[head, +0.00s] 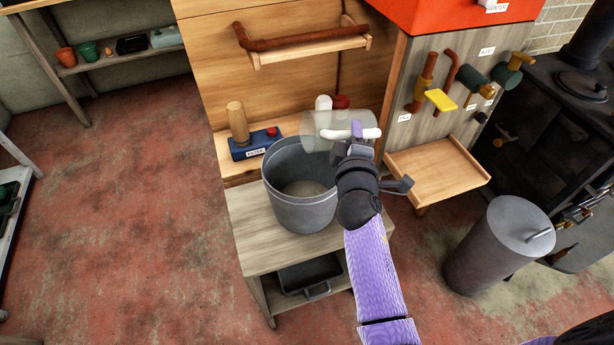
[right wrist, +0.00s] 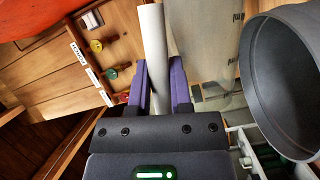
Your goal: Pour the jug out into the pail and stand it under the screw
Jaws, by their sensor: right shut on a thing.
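My right gripper (head: 357,132) is shut on the white handle of the clear jug (head: 318,128), above the far right rim of the grey pail (head: 298,212). The jug looks tilted on its side; I see no stream, and cannot tell what is in it. In the right wrist view the handle (right wrist: 152,50) runs between the purple fingers, with the clear jug (right wrist: 212,60) behind and the pail (right wrist: 248,85) to the right. The pail stands upright on a wooden stand, with a pale beige bottom inside. I cannot pick out the screw for sure. My left gripper is not in view.
A blue labelled block (head: 257,148) with a wooden peg sits behind the pail. A wooden tray shelf (head: 435,165) projects below a panel of pipes and valves (head: 455,85). A lidded grey bin (head: 490,250) and a dark stove (head: 560,110) stand right. The left floor is clear.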

